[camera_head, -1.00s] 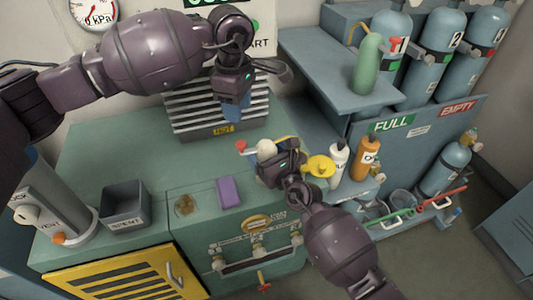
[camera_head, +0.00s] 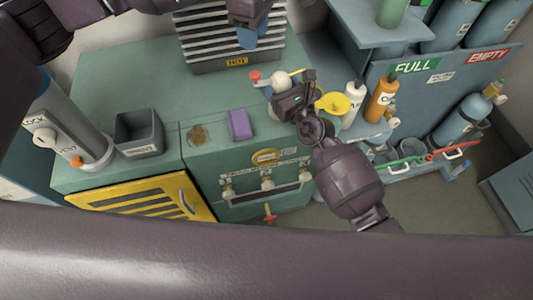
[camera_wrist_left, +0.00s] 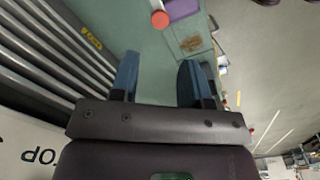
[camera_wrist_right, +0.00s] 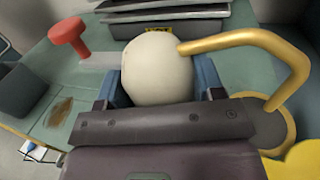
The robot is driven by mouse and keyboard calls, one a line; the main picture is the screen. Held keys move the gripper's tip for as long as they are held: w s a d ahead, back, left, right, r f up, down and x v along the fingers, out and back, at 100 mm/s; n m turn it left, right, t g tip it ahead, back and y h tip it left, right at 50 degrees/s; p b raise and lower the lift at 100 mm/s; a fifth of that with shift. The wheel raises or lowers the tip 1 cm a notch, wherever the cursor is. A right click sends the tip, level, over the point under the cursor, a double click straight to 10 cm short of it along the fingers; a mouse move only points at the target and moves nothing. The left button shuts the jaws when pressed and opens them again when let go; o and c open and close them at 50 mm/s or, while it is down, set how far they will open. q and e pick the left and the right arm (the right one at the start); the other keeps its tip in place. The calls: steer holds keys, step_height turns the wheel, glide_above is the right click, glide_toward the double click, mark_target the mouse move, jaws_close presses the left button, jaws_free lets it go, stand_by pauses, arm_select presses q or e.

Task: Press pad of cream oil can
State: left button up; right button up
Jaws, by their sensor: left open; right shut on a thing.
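The cream oil can (camera_head: 286,83) has a round body, a red pad (camera_head: 255,77) on its left and a yellow spout (camera_wrist_right: 250,42). My right gripper (camera_head: 290,98) is shut on its body; the right wrist view shows the cream ball (camera_wrist_right: 157,65) between the blue fingers, with the red pad (camera_wrist_right: 69,38) apart at upper left. My left gripper (camera_head: 251,38) is open and empty, in front of the slatted vent and above the counter. In the left wrist view, the red pad (camera_wrist_left: 159,18) shows beyond the open fingers (camera_wrist_left: 158,68). The can's underside is hidden.
A purple block (camera_head: 240,124) and a brown stain (camera_head: 198,134) are on the green counter (camera_head: 120,88). A grey bin (camera_head: 139,133) stands left. The slatted vent (camera_head: 230,38) rises behind. White (camera_head: 353,102) and orange (camera_head: 381,97) bottles stand right, near a yellow disc (camera_head: 333,104).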

arm_select(q)
steer(key=shift+c, duration=1.2)
steer(key=r, duration=0.1)
steer(key=w+r, duration=0.1)
steer(key=shift+a+r+t, duration=0.3)
steer(key=shift+a+r, duration=0.05)
steer(key=shift+a, duration=0.05)
steer(key=c, duration=0.5)
steer(key=shift+s+a+r+m, duration=0.1)
steer(key=shift+r+m, duration=0.3)
steer(key=shift+m, duration=0.1)
jaws_close()
steer(key=m, duration=0.3)
steer(key=r+m, duration=0.1)
steer(key=m, duration=0.2)
steer(key=s+m, duration=0.1)
steer(key=m, duration=0.2)
steer(key=shift+r+m+h, duration=0.3)
steer(key=shift+r, duration=0.05)
